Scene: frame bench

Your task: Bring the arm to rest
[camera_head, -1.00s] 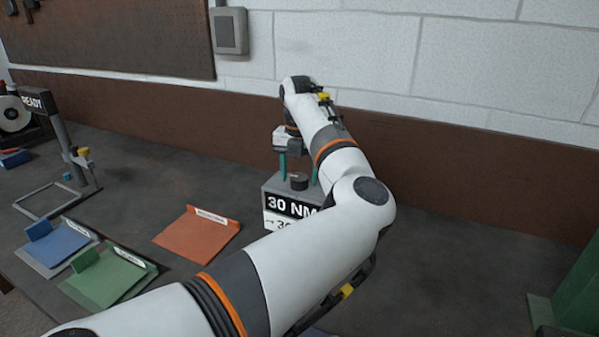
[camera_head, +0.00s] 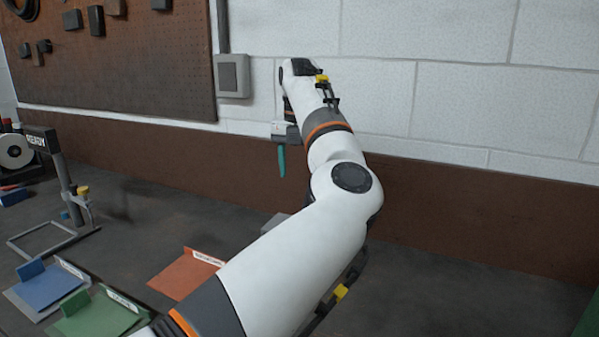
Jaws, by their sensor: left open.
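My left arm reaches in from the bottom of the head view, across the bench and up toward the wall. My left gripper (camera_head: 284,160) hangs at its far end, above the bench and in front of the brown backboard. One teal finger shows, pointing down; the other is hidden behind my arm. The gripper is open, and nothing shows held by the visible finger. My right gripper is out of view.
A grey block (camera_head: 274,222) is mostly hidden behind my arm. Orange (camera_head: 184,277), blue (camera_head: 46,287) and green (camera_head: 98,316) trays lie at lower left. The bench right of my arm looks clear.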

